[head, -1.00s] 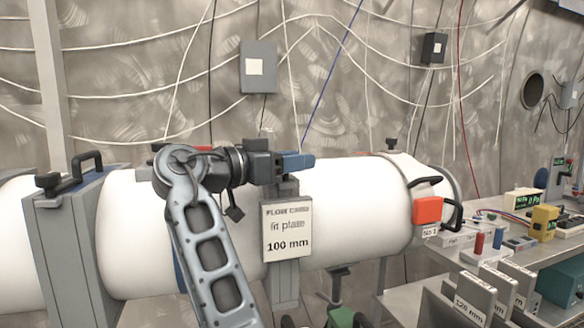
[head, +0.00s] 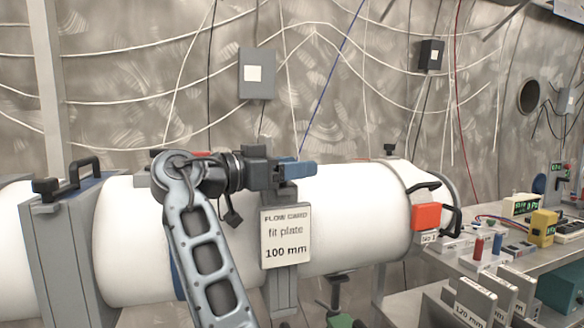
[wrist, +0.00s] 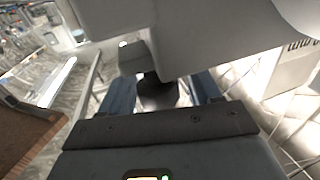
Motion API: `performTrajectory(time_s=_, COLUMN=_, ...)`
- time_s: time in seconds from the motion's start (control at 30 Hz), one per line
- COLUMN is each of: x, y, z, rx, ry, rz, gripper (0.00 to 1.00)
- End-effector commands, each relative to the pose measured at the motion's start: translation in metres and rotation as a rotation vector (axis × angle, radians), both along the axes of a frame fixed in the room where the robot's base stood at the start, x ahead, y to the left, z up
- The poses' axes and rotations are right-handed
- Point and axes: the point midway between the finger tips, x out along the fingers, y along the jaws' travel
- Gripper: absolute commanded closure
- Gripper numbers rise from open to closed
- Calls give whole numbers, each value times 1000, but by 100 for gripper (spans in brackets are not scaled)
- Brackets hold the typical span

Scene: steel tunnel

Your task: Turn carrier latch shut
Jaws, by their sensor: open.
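The white tube (head: 350,215) runs across the view. A grey clamp frame (head: 68,240) with a black handle is at left. An orange block (head: 427,217) and black handles are at the tube's right end. A bench at right holds a yellow device (head: 543,227) and several labelled plates (head: 474,301).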

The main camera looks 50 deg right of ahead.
Motion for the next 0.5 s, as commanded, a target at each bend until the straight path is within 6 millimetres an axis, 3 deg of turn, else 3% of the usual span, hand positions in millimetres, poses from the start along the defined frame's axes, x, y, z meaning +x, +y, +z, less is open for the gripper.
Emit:
performTrajectory(time_s=0.17, x=2, y=5, z=0, rx=-1, ry=-1, rz=2, gripper=37)
performTrajectory(time_s=0.5, x=19, y=54, z=0, rx=-1, ry=0, rz=3, gripper=37)
